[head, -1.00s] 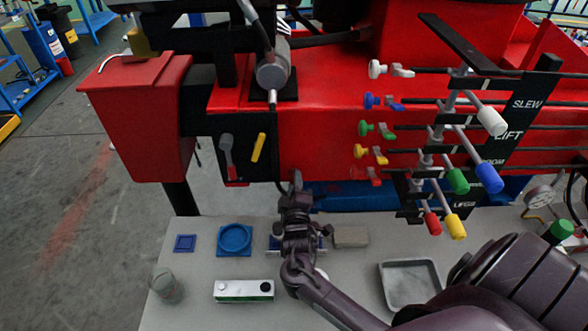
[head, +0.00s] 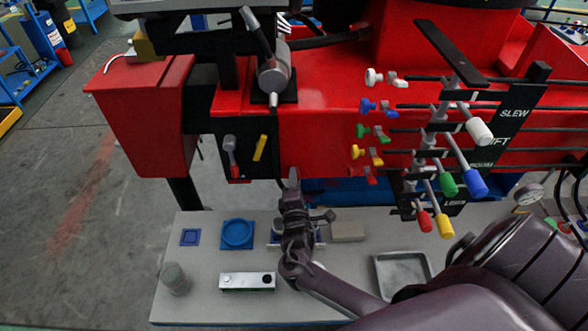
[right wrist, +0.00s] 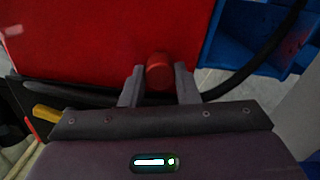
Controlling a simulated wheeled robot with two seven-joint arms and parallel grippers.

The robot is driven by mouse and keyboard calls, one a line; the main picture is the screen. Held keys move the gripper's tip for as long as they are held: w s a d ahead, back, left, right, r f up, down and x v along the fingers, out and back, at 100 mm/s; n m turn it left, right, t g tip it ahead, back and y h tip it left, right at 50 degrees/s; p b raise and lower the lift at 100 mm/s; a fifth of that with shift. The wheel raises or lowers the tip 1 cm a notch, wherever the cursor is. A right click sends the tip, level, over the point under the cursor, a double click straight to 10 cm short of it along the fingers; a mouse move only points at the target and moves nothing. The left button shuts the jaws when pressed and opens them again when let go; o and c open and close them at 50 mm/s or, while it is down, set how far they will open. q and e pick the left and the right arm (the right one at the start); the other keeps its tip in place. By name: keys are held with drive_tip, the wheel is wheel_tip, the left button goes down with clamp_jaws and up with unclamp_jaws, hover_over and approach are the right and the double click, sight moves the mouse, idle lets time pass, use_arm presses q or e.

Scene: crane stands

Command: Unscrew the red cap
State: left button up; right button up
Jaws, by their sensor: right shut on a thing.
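The red cap (right wrist: 160,76) is a small round piece in the right wrist view, between the two finger tips, close to a red panel. My right gripper (head: 293,180) is shut on it, with one finger on each side. In the head view the gripper points up toward the lower edge of the red crane body (head: 330,135), and its hand hides the cap. What the cap is screwed onto does not show clearly. My left gripper is not in view.
Below the gripper, a grey table holds a blue round dish (head: 238,234), a small blue square (head: 190,237), a white-and-green box (head: 247,281), a glass (head: 175,279), a beige block (head: 347,231) and a grey tray (head: 401,252). Colored levers (head: 448,183) hang to the right.

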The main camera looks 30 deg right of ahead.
drive_tip(key=shift+f, duration=0.15)
drive_tip(key=n+p, duration=0.3)
drive_tip(key=n, duration=0.2)
drive_tip(key=shift+s, duration=0.1)
